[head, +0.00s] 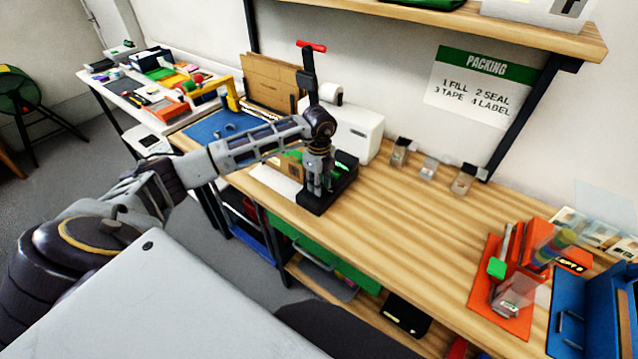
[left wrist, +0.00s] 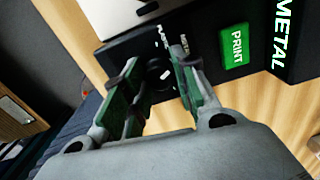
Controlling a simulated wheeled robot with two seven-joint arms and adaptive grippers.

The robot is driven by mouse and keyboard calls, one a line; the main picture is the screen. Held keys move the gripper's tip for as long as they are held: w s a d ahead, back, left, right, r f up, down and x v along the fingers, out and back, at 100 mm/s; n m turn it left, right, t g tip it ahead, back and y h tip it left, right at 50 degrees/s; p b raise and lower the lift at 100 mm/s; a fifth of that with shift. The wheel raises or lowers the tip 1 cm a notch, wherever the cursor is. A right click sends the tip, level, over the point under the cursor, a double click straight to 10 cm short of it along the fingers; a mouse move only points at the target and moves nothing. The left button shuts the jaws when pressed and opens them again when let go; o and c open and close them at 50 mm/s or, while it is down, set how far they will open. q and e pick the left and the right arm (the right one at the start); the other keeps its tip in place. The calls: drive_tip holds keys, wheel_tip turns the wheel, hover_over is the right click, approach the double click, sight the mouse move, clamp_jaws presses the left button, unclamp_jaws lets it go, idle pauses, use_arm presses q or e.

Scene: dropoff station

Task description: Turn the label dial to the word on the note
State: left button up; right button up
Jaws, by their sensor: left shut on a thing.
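The label dial (left wrist: 158,74) is a dark round knob with a white mark, on a black label device (left wrist: 205,62). In the left wrist view small white words stand beside it; one looks like METAL, another is too small to read surely. The device has a green PRINT button (left wrist: 236,46) and a panel reading METAL (left wrist: 283,35). My left gripper (left wrist: 162,80) has its fingers on both sides of the dial and is shut on it. In the head view my left gripper (head: 318,190) is down at the black device (head: 345,178). I cannot make out the note. My right gripper is not in view.
A black post with a red handle (head: 311,46) rises behind my left arm. A white machine (head: 352,128) and several small clear containers (head: 428,168) line the wall. Orange (head: 500,300) and blue (head: 590,310) items are at the right. The middle of the wooden bench (head: 410,230) is clear.

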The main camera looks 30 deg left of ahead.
use_arm(q)
drive_tip(key=o, duration=1)
drive_tip(key=shift+o, duration=0.2)
drive_tip(key=shift+r, duration=0.1)
wheel_tip(320, 180, up, 12)
idle(0.6)
